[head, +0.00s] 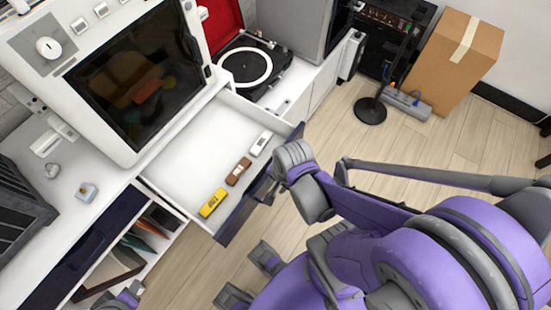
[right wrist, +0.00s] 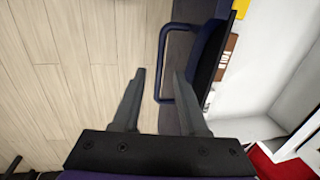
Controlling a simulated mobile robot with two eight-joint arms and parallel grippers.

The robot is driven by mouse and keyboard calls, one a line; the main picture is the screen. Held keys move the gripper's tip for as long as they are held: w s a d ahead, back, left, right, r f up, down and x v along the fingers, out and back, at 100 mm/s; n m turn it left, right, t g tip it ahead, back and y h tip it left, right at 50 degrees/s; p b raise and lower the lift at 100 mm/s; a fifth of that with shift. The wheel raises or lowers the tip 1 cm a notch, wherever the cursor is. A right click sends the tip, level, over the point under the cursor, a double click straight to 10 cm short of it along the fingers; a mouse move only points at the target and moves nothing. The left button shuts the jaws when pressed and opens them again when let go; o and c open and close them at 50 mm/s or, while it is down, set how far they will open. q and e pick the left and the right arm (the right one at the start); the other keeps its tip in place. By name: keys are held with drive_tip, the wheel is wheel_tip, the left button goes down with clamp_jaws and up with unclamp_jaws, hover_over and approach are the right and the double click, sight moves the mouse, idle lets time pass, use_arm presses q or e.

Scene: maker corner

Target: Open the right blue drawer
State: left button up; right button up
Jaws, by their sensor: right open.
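The right blue drawer (head: 255,195) is pulled well out of the white counter, its dark blue front facing the floor area and its white inside in view. A yellow item (head: 213,203), a brown item (head: 238,171) and a white item (head: 260,143) lie in it along the front. In the right wrist view, my right gripper (right wrist: 160,72) is open, with the drawer's dark blue bar handle (right wrist: 163,85) between its fingers. In the head view, my right arm hides part of the drawer front and the handle.
Another dark blue drawer (head: 95,245) at left looks shut, next to an open shelf (head: 115,275). A large white machine (head: 130,75) and a turntable (head: 250,65) stand on the counter.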

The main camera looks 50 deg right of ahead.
use_arm(q)
wheel_tip(320, 180, up, 6)
drive_tip(key=w+p, duration=0.1)
drive_tip(key=p, duration=0.3)
drive_tip(key=shift+w+r+p, duration=0.15)
drive_tip(key=shift+w+p, duration=0.15)
drive_tip(key=shift+w, duration=0.05)
use_arm(e)
wheel_tip(320, 180, up, 9)
drive_tip(key=s, duration=0.1)
drive_tip(key=shift+s+f, duration=0.2)
drive_tip(key=shift+s, duration=0.1)
